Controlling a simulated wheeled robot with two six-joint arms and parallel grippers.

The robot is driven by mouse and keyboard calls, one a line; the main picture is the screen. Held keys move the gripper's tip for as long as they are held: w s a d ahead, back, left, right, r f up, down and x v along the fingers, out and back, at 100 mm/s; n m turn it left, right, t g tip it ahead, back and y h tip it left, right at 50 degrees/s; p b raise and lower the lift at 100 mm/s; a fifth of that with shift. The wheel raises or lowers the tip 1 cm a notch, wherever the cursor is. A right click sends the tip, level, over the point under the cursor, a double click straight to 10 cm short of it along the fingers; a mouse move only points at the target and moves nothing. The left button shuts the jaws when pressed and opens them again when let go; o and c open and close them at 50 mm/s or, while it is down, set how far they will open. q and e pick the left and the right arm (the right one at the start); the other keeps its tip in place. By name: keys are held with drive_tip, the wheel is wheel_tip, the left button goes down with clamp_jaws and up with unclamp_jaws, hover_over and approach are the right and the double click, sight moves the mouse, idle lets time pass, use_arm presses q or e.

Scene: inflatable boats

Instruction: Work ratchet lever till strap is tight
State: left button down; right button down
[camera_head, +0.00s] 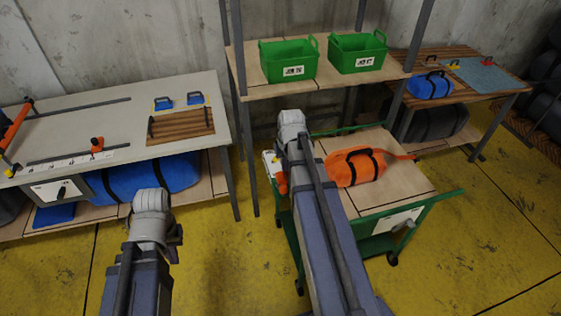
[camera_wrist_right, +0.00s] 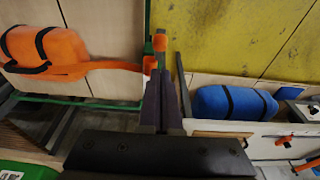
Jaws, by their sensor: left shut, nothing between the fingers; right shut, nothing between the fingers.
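In the head view an orange bag (camera_head: 355,167) with dark bands lies on the wooden top of a green-framed trolley (camera_head: 405,185). In the right wrist view the bag (camera_wrist_right: 45,50) has an orange strap (camera_wrist_right: 112,66) running to orange parts at the trolley edge, seemingly the ratchet. An upright orange piece, likely the lever (camera_wrist_right: 160,43), stands just beyond my right gripper (camera_wrist_right: 163,85). The right fingers are shut and empty; whether they touch it I cannot tell. An orange piece (camera_head: 281,183) also shows left of my right arm. My left arm is at lower left, its fingers hidden.
A long table (camera_head: 185,90) stands at left, with a blue bag (camera_head: 150,178) on its lower shelf. A shelf holds two green bins (camera_head: 288,62) behind the trolley. Another bench (camera_head: 470,97) is at back right. Yellow floor (camera_head: 225,260) is open between my arms.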

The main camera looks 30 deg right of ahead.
drive_tip(key=b, duration=0.9)
hover_over(284, 193)
drive_tip(key=w, duration=0.1)
drive_tip(key=shift+w+d+f, duration=0.1)
drive_tip(key=shift+d+f, duration=0.1)
drive_tip(key=shift+f, duration=2.05)
drive_tip(key=shift+w+d+f, duration=0.1)
drive_tip(key=shift+d+f, duration=0.05)
drive_tip(key=shift+f, duration=2.05)
wheel_tip(284, 193, down, 9)
drive_tip(key=b, duration=0.9)
drive_tip(key=r+p, duration=0.7)
drive_tip(key=shift+s+r, duration=0.2)
drive_tip(key=shift+r, duration=0.05)
drive_tip(key=shift+r+p, duration=0.15)
drive_tip(key=shift+p, duration=0.3)
drive_tip(key=shift+w, duration=0.1)
drive_tip(key=shift+f+b, duration=0.2)
drive_tip(key=shift+b, duration=0.1)
